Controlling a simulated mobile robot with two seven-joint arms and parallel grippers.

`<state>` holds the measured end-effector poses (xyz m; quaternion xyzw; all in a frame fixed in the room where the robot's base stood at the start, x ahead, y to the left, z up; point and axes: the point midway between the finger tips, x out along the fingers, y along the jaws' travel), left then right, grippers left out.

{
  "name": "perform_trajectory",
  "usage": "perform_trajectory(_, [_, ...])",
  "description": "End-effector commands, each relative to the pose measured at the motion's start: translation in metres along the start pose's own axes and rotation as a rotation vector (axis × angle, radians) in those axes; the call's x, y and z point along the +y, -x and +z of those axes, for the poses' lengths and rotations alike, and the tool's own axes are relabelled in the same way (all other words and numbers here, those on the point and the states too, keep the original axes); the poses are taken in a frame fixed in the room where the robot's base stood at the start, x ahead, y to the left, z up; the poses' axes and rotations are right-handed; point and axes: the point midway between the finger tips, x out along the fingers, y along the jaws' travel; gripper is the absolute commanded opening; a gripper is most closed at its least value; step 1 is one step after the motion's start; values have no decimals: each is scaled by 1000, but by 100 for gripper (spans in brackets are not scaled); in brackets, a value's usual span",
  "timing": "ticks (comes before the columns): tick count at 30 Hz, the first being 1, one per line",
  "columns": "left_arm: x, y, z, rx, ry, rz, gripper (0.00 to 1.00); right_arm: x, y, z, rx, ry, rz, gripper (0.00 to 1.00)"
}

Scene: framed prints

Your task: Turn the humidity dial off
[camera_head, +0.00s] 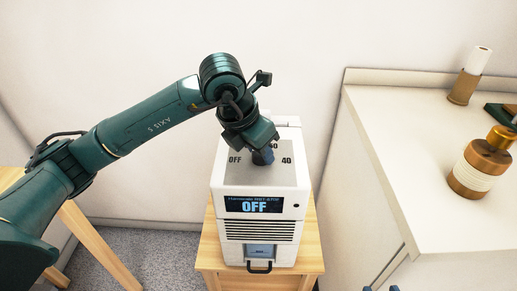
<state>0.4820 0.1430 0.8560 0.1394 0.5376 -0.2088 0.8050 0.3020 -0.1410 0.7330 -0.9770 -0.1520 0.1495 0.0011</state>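The white humidifier (229,183) stands in the middle. Its grey top panel (233,174) carries the labels OFF on the left, 40 on the right and a partly hidden one at the back. Its screen (254,205) reads OFF. The dark blue humidity dial (264,158) is partly hidden under my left gripper (262,147), which comes down over it from above. I cannot see its fingertips clearly, or whether they grip the dial. My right gripper (381,288) shows only as two blue tips, spread apart, at the bottom edge, away from the humidifier.
The humidifier stands on a small wooden table (210,258). A white cabinet (398,130) at right carries a brown-and-white bottle (479,172) and a candle holder (462,88). Another wooden piece (98,245) is at left. The wall is close behind.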

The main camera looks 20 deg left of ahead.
Motion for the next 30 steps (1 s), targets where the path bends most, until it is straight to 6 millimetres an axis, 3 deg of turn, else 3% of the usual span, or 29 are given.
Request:
perform_trajectory(15, [0, 0, 0, 0, 18, 7, 11, -1, 0, -3, 7, 1, -2, 36])
perform_trajectory(16, [0, 0, 0, 0, 18, 7, 36, -1, 0, -3, 8, 1, -2, 36])
perform_trajectory(23, [0, 0, 0, 0, 17, 7, 55, -1, 1, -3, 6, 0, -2, 36])
perform_trajectory(30, [0, 1, 0, 0, 16, 7, 56, -1, 1, -2, 5, -1, -2, 36])
